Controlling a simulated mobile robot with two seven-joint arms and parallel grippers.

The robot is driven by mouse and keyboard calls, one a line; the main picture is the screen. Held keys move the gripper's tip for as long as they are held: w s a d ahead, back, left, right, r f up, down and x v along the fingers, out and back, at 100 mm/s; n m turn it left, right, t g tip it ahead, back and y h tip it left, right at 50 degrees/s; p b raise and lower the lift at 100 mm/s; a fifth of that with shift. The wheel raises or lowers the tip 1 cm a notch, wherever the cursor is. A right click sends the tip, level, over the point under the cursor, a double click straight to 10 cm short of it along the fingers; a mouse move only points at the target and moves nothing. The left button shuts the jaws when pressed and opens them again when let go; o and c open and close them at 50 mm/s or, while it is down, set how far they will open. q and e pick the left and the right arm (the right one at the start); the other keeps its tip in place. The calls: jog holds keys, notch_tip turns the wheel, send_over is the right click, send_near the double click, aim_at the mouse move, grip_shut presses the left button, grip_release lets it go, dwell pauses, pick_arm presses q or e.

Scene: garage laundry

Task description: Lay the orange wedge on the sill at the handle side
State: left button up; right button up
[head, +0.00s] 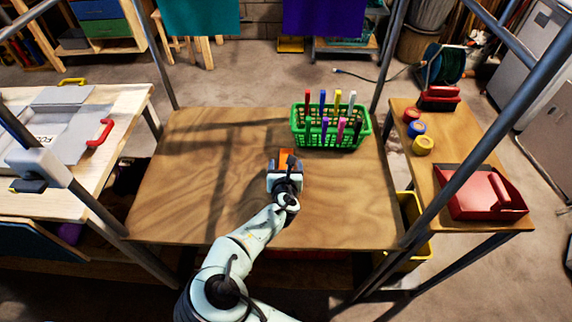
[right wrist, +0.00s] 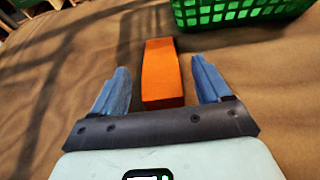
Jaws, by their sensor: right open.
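The orange wedge (head: 286,154) lies on the wooden table (head: 200,190) near its middle. In the right wrist view the wedge (right wrist: 161,75) points away from me, with its near end between my fingers. My right gripper (head: 286,165) is open around the wedge, with a gap visible on each side; it also shows in the right wrist view (right wrist: 161,80). A grey panel (head: 60,125) with a red handle (head: 100,132) lies on the left bench. I cannot tell which part is the sill. My left gripper is not in view.
A green basket (head: 330,140) of coloured markers stands just behind and right of the wedge. The right bench (head: 440,155) holds a red dustpan-like item (head: 485,195) and several small round items. Metal posts rise around the table. The table's left half is clear.

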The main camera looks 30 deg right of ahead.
jog(key=shift+x, duration=1.2)
jog(key=c, duration=1.2)
jog(key=shift+o, duration=0.2)
